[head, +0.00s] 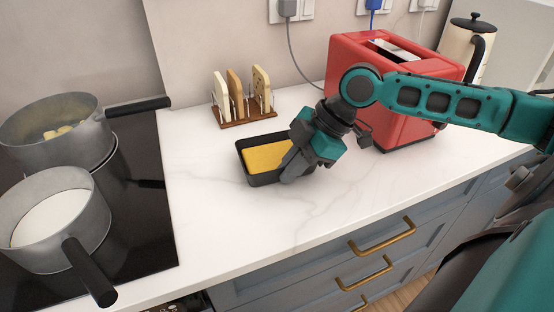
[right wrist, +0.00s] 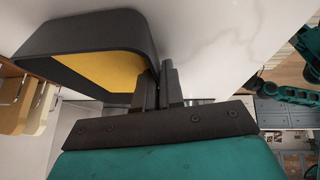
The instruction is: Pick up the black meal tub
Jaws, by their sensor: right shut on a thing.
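The black meal tub (head: 259,178) is a dark, open rectangular tub with a yellow filling. It is on or just above the white worktop, in front of the toast rack; I cannot tell whether it touches the worktop. My right gripper (head: 288,175) is at the tub's right side, shut on its wall. In the right wrist view the tub (right wrist: 148,50) fills the upper left, and the fingers (right wrist: 158,82) pinch its near wall.
A red toaster (head: 345,70) is at the right, beneath my right arm. Two pans (head: 95,150) (head: 50,235) stand on the black hob (head: 150,220) at the left. The worktop (head: 300,215) in front is clear.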

